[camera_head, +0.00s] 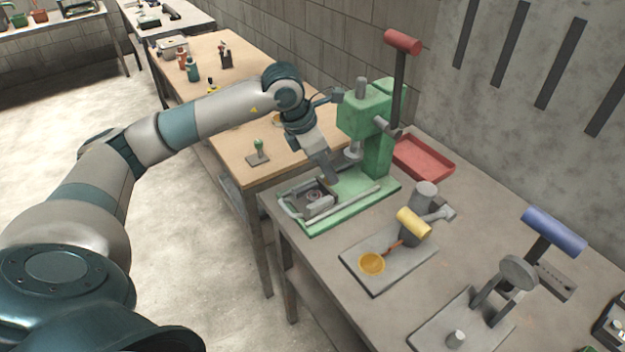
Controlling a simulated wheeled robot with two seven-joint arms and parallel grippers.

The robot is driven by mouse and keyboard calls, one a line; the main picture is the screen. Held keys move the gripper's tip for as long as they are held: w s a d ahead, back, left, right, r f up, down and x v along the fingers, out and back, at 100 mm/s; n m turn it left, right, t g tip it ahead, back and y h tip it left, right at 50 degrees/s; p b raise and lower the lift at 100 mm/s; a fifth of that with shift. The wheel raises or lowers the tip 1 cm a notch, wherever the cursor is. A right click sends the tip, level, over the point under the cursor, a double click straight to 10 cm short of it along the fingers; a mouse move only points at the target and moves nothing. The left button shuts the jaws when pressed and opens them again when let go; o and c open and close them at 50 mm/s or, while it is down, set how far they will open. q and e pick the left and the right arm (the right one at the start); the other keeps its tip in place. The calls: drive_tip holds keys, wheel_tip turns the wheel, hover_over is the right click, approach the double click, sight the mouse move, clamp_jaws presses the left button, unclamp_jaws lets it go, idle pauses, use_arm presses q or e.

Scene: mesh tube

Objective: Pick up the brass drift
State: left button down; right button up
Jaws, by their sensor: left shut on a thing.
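My left arm reaches in from the left over the green arbor press. My left gripper (328,172) points down over the press base (355,205), beside the press column. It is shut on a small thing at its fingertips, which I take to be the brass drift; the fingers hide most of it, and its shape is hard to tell. My right gripper is not in view.
The press (375,125) has a red-handled lever (402,42). A red tray (423,157) lies behind it. A yellow-handled tool (413,223) on a grey plate and a blue-handled press (554,232) stand nearer. A wooden table (290,150) adjoins at the left.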

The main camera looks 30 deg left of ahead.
use_arm(q)
drive_tip(key=d+r+b, duration=0.2)
drive_tip(key=d+r, duration=0.2)
drive_tip(key=d, duration=0.3)
drive_tip(key=shift+w+d+r, duration=0.15)
drive_tip(key=shift+w+r, duration=0.1)
drive_tip(key=shift+w, duration=0.2)
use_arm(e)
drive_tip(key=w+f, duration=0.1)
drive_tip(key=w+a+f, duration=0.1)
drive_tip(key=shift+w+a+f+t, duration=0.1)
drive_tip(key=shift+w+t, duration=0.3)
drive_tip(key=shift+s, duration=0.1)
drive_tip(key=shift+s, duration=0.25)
use_arm(q)
drive_tip(key=shift+d, duration=0.1)
